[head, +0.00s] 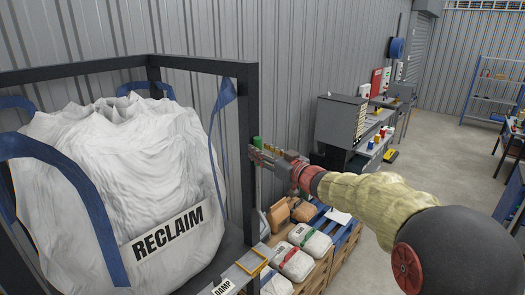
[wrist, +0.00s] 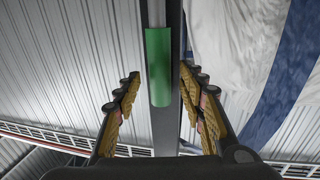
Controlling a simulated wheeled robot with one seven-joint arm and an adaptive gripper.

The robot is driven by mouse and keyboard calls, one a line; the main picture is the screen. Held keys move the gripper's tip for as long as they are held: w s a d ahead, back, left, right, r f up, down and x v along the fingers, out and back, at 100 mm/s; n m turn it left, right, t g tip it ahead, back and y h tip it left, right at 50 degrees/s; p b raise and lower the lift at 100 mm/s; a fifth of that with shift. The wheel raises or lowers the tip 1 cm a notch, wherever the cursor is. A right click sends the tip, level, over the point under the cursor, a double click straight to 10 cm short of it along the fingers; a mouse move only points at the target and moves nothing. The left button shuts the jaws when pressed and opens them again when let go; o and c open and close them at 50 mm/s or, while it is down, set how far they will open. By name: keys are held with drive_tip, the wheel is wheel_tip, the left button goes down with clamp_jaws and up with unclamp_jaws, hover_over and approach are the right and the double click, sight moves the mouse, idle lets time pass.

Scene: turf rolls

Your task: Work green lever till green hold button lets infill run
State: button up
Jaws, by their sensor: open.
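The green lever (head: 257,142) shows as a small green grip beside the dark frame post in the head view. In the wrist view the green lever (wrist: 158,65) is an upright green sleeve in front of a dark post. My gripper (head: 258,156) is at the lever, and its fingers are open. In the wrist view my gripper (wrist: 160,80) has one finger on each side of the lever's line, with gaps on both sides. I cannot tell whether the lever is fully between the fingertips or just beyond them. No green hold button can be made out.
A large white RECLAIM bag (head: 110,160) with blue straps hangs in a dark frame (head: 247,150) at left. Filled sacks (head: 292,262) lie on pallets below my arm. A workbench (head: 375,140) stands farther back. Open floor (head: 440,150) lies at right.

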drive_tip(key=c, duration=0.3)
drive_tip(key=c, duration=0.7)
clamp_jaws()
